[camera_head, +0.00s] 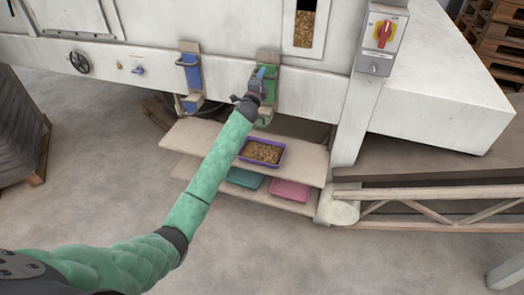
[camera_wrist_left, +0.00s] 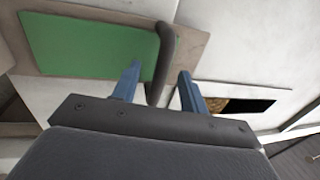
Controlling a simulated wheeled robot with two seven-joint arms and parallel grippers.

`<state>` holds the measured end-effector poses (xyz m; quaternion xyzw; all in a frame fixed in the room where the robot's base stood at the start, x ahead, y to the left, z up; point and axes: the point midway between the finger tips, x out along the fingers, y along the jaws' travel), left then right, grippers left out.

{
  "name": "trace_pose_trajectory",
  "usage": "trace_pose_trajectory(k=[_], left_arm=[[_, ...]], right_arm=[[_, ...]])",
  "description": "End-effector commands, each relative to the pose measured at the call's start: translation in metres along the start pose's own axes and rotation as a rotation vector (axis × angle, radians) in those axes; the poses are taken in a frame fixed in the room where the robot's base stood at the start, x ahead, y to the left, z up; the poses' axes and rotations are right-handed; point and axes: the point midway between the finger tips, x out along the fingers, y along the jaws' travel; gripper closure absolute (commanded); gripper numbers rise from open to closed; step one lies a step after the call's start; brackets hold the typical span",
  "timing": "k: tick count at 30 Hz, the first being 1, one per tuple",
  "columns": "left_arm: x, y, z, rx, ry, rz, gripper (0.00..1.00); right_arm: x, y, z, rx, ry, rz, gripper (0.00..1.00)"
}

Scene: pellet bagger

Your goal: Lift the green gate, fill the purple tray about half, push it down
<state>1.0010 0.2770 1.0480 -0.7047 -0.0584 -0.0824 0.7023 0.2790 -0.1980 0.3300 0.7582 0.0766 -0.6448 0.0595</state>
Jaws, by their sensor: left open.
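The green gate (camera_head: 269,98) is a flat panel on the white machine's front. In the left wrist view the green panel (camera_wrist_left: 90,45) shows large, with a dark bar handle (camera_wrist_left: 166,50) beside it. My left gripper (camera_head: 260,77) is at the gate. Its blue fingers (camera_wrist_left: 157,85) are open, one on each side of the handle's lower end, with a gap showing. The purple tray (camera_head: 245,157) sits on the upper shelf below the gate and holds brown pellets; their exact depth is hard to tell. My right gripper is out of view.
A blue gate (camera_head: 191,72) is left of the green one. A teal tray (camera_head: 244,179) and a pink tray (camera_head: 290,190) lie on the lower shelf. A window (camera_head: 305,28) shows pellets. A red switch (camera_head: 383,34) and a post stand right.

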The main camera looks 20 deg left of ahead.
Motion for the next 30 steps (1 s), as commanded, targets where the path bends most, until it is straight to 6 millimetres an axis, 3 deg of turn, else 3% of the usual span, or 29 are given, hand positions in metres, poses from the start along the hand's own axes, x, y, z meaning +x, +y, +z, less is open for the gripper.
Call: trace_pose_trajectory(k=[8,30], left_arm=[[-0.005,-0.002,0.000,0.000,0.000,0.001,0.56],[-0.068,-0.014,0.000,0.000,0.000,0.000,0.56]], right_arm=[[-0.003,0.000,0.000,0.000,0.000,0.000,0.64],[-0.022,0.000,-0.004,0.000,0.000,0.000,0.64]])
